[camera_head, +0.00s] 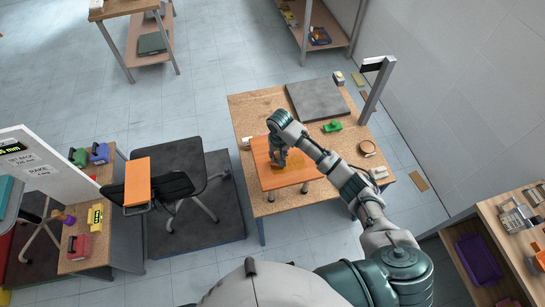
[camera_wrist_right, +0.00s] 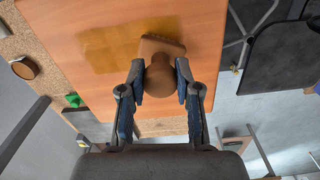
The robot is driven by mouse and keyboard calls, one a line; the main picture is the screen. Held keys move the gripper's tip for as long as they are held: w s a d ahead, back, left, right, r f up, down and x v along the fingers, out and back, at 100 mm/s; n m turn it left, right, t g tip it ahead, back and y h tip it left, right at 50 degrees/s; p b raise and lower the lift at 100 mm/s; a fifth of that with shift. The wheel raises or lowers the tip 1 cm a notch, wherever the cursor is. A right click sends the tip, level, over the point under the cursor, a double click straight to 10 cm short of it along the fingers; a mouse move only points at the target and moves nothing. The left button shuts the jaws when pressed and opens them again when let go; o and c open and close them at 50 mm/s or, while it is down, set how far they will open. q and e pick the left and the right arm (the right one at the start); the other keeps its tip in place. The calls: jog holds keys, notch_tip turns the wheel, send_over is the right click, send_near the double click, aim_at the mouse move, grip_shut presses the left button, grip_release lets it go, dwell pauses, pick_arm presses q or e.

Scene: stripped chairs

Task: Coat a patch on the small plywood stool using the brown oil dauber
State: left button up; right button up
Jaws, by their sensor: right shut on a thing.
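The small plywood stool, with an orange-brown top (camera_head: 296,175) and short metal legs, stands on the workbench. Its top also fills much of the right wrist view (camera_wrist_right: 205,30). My right gripper (camera_head: 278,160) is over the stool top, shut on the brown oil dauber. In the right wrist view the fingers (camera_wrist_right: 160,85) hold the dauber's rounded knob, and its flat block head (camera_wrist_right: 162,45) is at the stool top. I cannot tell whether it touches. A darker golden patch (camera_wrist_right: 108,48) shows on the top beside the head. My left gripper is not in view.
The workbench (camera_head: 245,108) carries a grey slab (camera_head: 318,100), a green object (camera_head: 332,127), a tape-like ring (camera_head: 367,147) and a lamp-like post (camera_head: 377,88). A black chair (camera_head: 205,172) with an orange panel (camera_head: 137,182) stands to the left. A shelf (camera_head: 490,215) is at right.

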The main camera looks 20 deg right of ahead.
jog(key=shift+d+f, duration=0.1)
jog(key=shift+d, duration=5.65)
jog(key=shift+a+r, duration=0.2)
jog(key=shift+a, duration=3.65)
jog(key=shift+a+f, duration=0.2)
jog(key=shift+a, duration=3.3)
notch_tip(320, 180, up, 6)
jog(key=shift+r, duration=1.55)
